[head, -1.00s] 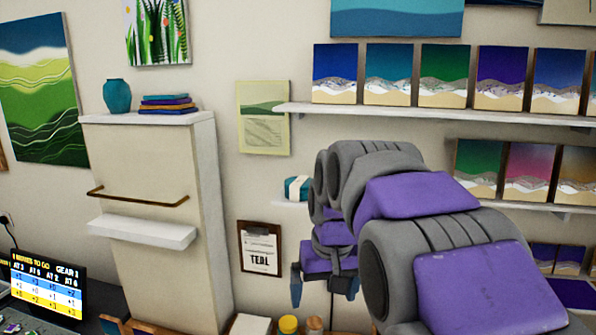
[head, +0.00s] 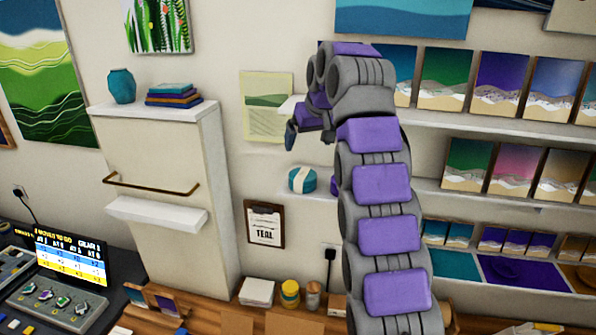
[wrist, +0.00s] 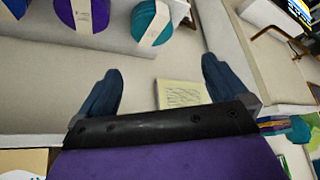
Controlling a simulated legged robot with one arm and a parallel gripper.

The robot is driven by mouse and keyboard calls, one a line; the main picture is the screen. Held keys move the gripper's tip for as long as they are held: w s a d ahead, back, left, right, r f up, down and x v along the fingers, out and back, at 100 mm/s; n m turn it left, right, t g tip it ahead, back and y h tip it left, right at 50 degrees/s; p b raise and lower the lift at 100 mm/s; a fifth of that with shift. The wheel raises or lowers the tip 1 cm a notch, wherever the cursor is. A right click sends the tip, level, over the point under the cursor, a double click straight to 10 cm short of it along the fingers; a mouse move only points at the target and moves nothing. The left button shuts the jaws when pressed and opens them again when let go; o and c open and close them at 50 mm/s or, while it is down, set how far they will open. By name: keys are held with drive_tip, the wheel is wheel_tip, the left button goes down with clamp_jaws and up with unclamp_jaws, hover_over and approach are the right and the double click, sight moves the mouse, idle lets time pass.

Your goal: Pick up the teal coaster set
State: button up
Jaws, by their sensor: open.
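The teal coaster set (head: 302,180) is a round teal stack with a pale band, sitting on a small white wall shelf (head: 309,195) in the head view. It also shows in the wrist view at the top (wrist: 145,28), partly cut by the frame edge. My gripper (head: 308,138) is above the coaster set in the head view. In the wrist view my gripper (wrist: 161,68) has its two fingers wide apart with nothing between them; the teal set lies beyond the fingertips, apart from them.
A purple banded set (wrist: 85,14) and a blue one (wrist: 14,8) sit beside the teal set in the wrist view. My arm hides part of the shelves in the head view. A clipboard reading TEAL (head: 264,224) hangs below. A tall white cabinet (head: 160,160) stands left.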

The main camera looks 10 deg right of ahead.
drive_tip(key=b, duration=0.2)
approach(303, 174)
drive_tip(key=x, duration=0.4)
drive_tip(key=shift+w+a+f, duration=0.25)
drive_tip(key=shift+w+a, duration=0.1)
drive_tip(key=shift+a, duration=0.05)
drive_tip(key=shift+w+a+f, duration=0.2)
drive_tip(key=shift+a+f, duration=0.1)
drive_tip(key=shift+a, duration=0.05)
drive_tip(key=shift+d+f+b, duration=0.3)
drive_tip(key=shift+d+b, duration=0.05)
drive_tip(key=shift+d, duration=0.1)
drive_tip(key=x, duration=0.4)
drive_tip(key=shift+d+f, duration=0.3)
drive_tip(key=shift+f, duration=0.05)
drive_tip(key=shift+w+a+f, duration=0.1)
drive_tip(key=shift+a, duration=0.35)
drive_tip(key=shift+c, duration=1)
drive_tip(key=shift+d, duration=0.4)
drive_tip(key=c, duration=0.7)
drive_tip(key=shift+a+r, duration=0.15)
drive_tip(key=shift+r, duration=0.05)
